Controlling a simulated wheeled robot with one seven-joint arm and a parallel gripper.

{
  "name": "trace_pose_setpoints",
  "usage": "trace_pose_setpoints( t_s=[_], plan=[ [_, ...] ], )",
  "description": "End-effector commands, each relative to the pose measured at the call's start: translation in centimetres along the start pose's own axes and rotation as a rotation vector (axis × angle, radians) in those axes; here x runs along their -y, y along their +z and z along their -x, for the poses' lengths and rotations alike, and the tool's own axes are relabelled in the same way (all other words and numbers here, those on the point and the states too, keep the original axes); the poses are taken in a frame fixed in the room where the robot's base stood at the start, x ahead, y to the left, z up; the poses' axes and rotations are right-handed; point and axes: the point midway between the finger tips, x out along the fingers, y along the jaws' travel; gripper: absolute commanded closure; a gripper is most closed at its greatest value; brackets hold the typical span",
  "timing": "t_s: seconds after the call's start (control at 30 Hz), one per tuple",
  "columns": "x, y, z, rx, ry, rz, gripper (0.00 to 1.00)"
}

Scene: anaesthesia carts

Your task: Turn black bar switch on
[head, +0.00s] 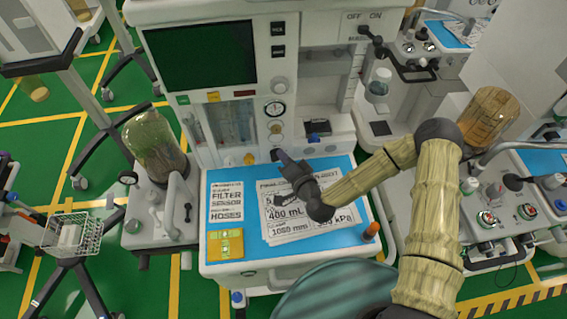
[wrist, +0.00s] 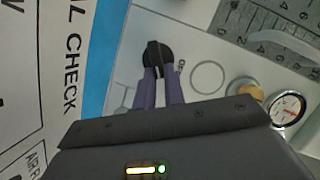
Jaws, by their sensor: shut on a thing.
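The black bar switch (wrist: 158,50) is a round black knob with a raised bar, on the pale front panel in the wrist view. My gripper (wrist: 161,78) has its two purple-grey fingers closed on the near end of the bar. In the head view my gripper (head: 279,156) reaches the machine's panel just above the blue work surface, and its fingers and the arm hide the switch there.
A pressure gauge (head: 275,109) sits above the gripper. A blue work surface (head: 222,187) with printed sheets lies below it. A black lever (head: 368,34) stands under an OFF/ON label at upper right. A glass canister (head: 154,146) stands at left.

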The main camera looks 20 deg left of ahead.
Motion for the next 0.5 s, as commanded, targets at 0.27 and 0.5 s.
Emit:
trace_pose_setpoints(
  t_s=[0.27,0.5],
  plan=[
    [-0.56,0.09,-0.12,-0.002,-0.056,-0.133,1.0],
    [-0.48,0.0,-0.08,-0.002,-0.069,-0.169,1.0]
  ],
)
